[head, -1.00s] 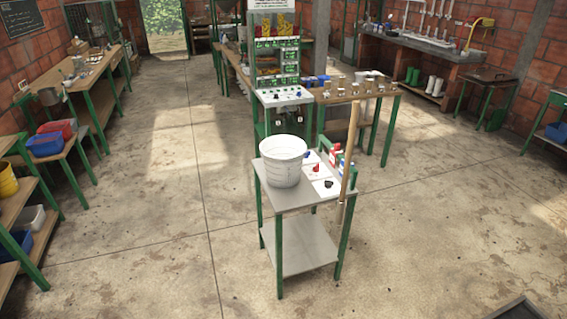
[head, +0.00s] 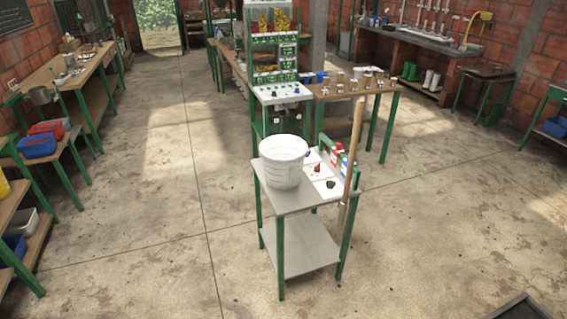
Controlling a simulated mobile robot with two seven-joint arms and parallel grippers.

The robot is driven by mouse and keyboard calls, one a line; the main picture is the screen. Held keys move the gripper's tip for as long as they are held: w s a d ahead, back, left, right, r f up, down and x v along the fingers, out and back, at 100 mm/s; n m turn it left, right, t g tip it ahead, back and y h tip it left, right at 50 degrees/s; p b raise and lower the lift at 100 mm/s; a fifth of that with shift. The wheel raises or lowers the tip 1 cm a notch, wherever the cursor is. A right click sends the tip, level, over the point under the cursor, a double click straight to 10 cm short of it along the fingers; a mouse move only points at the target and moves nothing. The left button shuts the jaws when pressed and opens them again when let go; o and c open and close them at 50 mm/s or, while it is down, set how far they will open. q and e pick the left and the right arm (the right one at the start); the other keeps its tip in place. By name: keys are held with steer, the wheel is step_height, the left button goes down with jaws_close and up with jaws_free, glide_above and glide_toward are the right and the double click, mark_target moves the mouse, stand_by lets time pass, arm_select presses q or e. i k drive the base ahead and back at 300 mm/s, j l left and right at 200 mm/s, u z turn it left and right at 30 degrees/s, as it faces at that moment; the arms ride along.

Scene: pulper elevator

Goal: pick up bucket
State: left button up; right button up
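A white bucket (head: 283,163) stands upright on the left part of the grey top of a small green-legged table (head: 290,201), in the middle of the head view. Its open rim faces up and it looks empty as far as I can see inside. Neither of my grippers shows in the head view, and nothing is touching the bucket from my side.
A wooden pole (head: 352,160) leans at the table's right side. White cards with small red and dark items lie right of the bucket. A control panel machine (head: 277,93) stands behind. A workbench (head: 70,75) lines the left wall. Open concrete floor (head: 150,240) surrounds the table.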

mark_target(284, 157)
steer(key=i+j+z, duration=0.15)
steer(key=i+j, duration=0.4)
steer(key=i+j+z, duration=0.15)
steer(key=i+j, duration=0.45)
steer(key=i+j+z, duration=0.1)
steer(key=i+j, duration=0.4)
steer(key=j, duration=0.2)
